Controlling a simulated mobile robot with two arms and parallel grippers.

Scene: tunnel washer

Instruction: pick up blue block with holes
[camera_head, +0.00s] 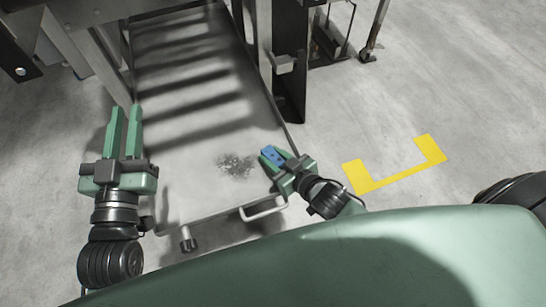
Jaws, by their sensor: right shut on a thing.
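The blue block with holes (272,156) is small and shows between the fingers of my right gripper (274,155), over the right side of the metal tray. My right gripper is shut on it, and the fingers hide part of the block. I cannot tell whether the block touches the tray surface. My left gripper (124,130) is at the left edge of the tray, with its two green fingers pointing away from me and a gap between them. It looks open and empty.
The grey metal tray (190,190) has a dark speckled patch (235,165) and a handle (264,209) at its near edge. Metal frame posts (290,60) rise behind. A yellow floor marking (395,178) lies on open floor at the right.

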